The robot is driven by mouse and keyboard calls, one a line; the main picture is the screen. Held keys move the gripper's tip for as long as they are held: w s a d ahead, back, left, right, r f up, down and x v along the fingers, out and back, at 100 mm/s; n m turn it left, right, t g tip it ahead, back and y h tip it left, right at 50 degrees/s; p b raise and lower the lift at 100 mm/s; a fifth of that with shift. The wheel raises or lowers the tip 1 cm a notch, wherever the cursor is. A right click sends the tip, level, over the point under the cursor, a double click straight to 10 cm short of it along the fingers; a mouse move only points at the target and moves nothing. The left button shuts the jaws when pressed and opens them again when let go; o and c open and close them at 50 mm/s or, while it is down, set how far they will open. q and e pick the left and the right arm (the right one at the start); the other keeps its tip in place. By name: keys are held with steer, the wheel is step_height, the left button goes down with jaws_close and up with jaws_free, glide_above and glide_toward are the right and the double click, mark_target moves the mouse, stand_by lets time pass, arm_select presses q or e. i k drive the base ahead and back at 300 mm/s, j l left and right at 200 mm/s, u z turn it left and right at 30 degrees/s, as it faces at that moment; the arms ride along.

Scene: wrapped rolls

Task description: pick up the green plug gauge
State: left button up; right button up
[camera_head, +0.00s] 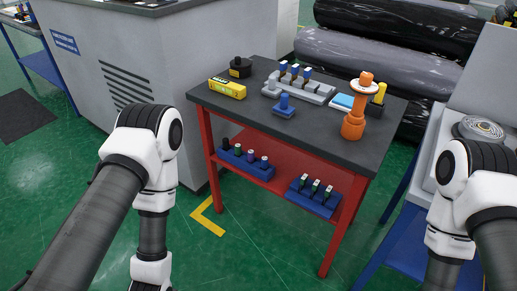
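A dark-topped table (225,106) with red legs stands ahead of me. On its red lower shelf, a blue rack (311,203) at the right holds three small upright pieces with dark and pale parts and touches of green (315,187). A second blue rack (246,168) at the left of the shelf holds several small dark, reddish and purple-topped pieces. I cannot tell for sure which piece is the green plug gauge. My left and right arms hang down in front of the table, and both grippers are below the picture's edge.
On the tabletop are a yellow box (227,88), a black part (240,67), a grey fixture (299,88), a blue block (285,107) and an orange stand (353,124). Black wrapped rolls (395,55) lie behind. Green floor (262,245) in front is clear.

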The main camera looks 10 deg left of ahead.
mark_target(238, 151)
steer(key=u, duration=0.5)
steer(key=i+j+z, duration=0.15)
steer(key=i+z, duration=0.25)
steer(key=i+j+z, duration=0.2)
steer(key=z, duration=0.2)
steer(key=i+j+z, duration=0.35)
